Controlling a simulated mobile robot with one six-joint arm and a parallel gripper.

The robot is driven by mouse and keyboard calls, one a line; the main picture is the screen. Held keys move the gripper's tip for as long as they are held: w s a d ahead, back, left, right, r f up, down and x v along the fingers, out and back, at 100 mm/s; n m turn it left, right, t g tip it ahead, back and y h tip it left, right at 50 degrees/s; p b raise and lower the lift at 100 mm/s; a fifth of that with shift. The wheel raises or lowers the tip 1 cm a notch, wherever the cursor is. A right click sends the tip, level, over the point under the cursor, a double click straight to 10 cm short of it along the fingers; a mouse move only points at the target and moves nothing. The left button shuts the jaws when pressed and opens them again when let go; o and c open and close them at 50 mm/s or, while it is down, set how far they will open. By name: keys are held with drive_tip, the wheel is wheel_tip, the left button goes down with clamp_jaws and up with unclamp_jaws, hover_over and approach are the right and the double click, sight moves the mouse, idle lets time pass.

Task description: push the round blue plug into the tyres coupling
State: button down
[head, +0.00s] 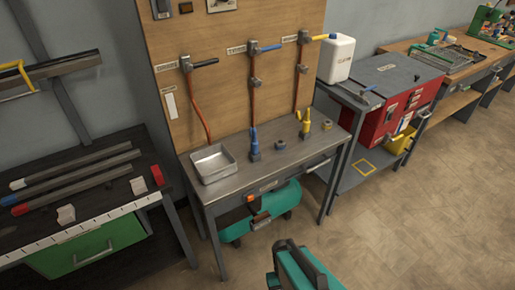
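A workbench (235,182) stands below a wooden board with three red hoses. The left hose (196,108) hangs from a dark-handled valve, the middle one (252,102) from a blue-handled valve, the right one (297,92) from a yellow-handled valve. The labels beside the valves are too small to read, so I cannot tell which is the tyres coupling. An upright blue piece (254,146) and a small blue-grey piece (281,144) stand on the bench; I cannot tell which is the round plug. A yellow piece (305,124) stands further right.
A metal tray (213,164) sits at the bench's left end, and a small ring-like piece (327,124) at its right. A green tank (280,203) lies underneath. A red cabinet (390,95) stands right. The floor (410,225) at right is clear.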

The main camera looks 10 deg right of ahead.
idle(0.3)
drive_tip(key=c, duration=1.8)
unclamp_jaws()
drive_tip(key=shift+o, duration=0.2)
drive_tip(key=shift+s+a, duration=0.1)
drive_tip(key=shift+s, duration=0.05)
